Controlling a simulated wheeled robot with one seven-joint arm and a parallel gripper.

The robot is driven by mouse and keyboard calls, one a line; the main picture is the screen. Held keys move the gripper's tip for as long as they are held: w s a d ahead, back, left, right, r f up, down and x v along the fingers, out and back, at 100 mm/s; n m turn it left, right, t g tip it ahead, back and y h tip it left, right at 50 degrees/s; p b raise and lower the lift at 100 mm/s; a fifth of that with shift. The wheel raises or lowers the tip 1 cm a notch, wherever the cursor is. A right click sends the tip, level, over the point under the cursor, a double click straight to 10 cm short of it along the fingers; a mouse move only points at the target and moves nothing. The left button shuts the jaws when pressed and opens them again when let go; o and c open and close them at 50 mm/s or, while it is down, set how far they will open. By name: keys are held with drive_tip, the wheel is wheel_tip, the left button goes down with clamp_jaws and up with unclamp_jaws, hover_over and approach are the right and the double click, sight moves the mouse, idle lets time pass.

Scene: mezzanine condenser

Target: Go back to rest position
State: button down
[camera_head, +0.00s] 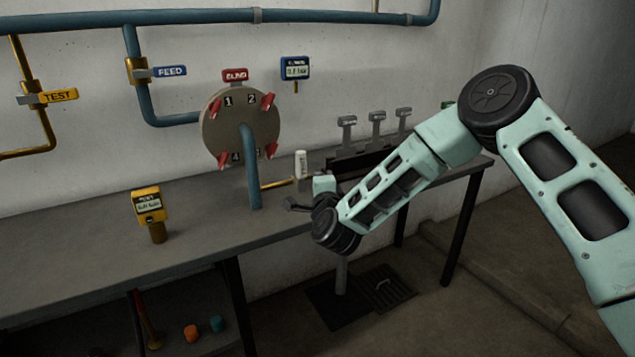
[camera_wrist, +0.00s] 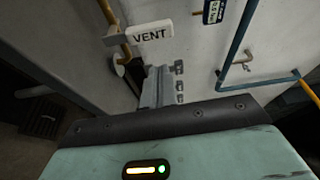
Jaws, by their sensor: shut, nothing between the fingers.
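My gripper (camera_head: 291,204) is small and dark in the head view, at the end of my mint-green arm. It is over the front part of the grey bench, just below the white-tagged valve handle. It looks shut, with nothing held. In the wrist view the mint housing with a lit indicator fills the lower part, and the fingers cannot be made out. The white VENT handle (camera_wrist: 150,33) is close ahead there, on a yellow pipe. It also shows in the head view (camera_head: 301,165). I cannot tell whether the gripper touches it.
The grey bench (camera_head: 90,240) carries a yellow gauge (camera_head: 149,207). A round plate (camera_head: 216,130) with red clamps, a blue pipe and the FEED valve (camera_head: 137,71) are behind. Several grey levers (camera_head: 377,116) stand right. A floor grate (camera_head: 382,287) lies below; open floor is at right.

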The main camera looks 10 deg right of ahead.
drive_tip(key=s+a+r+n+g+y, duration=0.3)
drive_tip(key=s+a+n+y, duration=0.35)
drive_tip(key=a, duration=0.25)
drive_tip(key=s+a+r+n+g+y+p, duration=0.1)
drive_tip(key=s+a+n+g, duration=0.25)
drive_tip(key=s, duration=0.25)
drive_tip(key=s+a+n+g+p, duration=0.1)
drive_tip(key=s+a+n+g, duration=0.15)
drive_tip(key=s+n, duration=0.3)
drive_tip(key=s+d+r+n+g+h, duration=0.1)
drive_tip(key=s+d+n+g+h, duration=0.1)
drive_tip(key=s+d, duration=0.3)
drive_tip(key=s+d+r+n+g+h+p, duration=0.1)
drive_tip(key=s+d+n+g, duration=0.3)
drive_tip(key=s, duration=1)
drive_tip(key=s+d+r+n+g+h, duration=0.1)
drive_tip(key=s+d+n+g+h, duration=0.2)
drive_tip(key=s+d, duration=0.3)
drive_tip(key=s, duration=0.4)
drive_tip(key=shift+s+d+n+p, duration=0.2)
drive_tip(key=shift+d+n+p, duration=0.05)
drive_tip(key=shift+n+p, duration=0.1)
